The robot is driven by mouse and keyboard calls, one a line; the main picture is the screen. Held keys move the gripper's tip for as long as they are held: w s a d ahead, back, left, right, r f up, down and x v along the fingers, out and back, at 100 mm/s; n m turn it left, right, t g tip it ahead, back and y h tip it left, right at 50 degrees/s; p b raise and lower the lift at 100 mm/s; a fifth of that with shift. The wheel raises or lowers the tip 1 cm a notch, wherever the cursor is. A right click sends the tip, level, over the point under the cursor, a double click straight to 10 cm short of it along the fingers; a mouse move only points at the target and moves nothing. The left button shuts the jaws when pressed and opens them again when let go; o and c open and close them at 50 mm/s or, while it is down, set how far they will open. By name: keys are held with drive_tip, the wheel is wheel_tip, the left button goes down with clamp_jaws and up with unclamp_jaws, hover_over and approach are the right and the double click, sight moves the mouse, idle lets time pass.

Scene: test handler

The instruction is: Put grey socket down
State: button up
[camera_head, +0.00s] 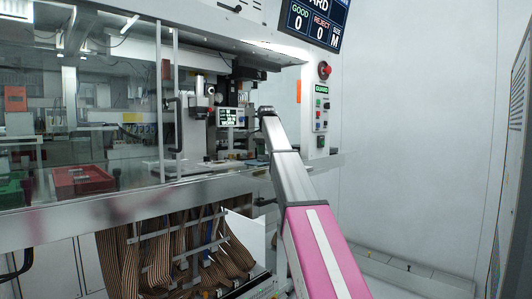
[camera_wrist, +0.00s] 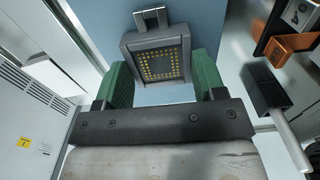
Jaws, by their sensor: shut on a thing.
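The grey socket (camera_wrist: 157,44) is a squarish grey frame with a dark centre, rows of yellow contacts and a metal loop latch at its top edge. It shows in the wrist view between the two green fingers of my gripper (camera_wrist: 160,76), which are shut on its sides. A flat blue-grey surface (camera_wrist: 93,18) lies behind the socket. I cannot tell whether the socket touches it. In the head view my arm reaches up to the machine's opening, and the socket and fingers cannot be made out there.
In the wrist view, a black block (camera_wrist: 266,90) with a pale rod and an orange-brown part (camera_wrist: 278,50) lie at the right. In the head view, a red tray (camera_head: 83,181) sits behind the glass at left. A small screen (camera_head: 230,117) and a red button (camera_head: 324,70) are near my arm.

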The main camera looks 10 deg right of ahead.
drive_tip(key=shift+f, duration=0.15)
drive_tip(key=o, duration=0.9)
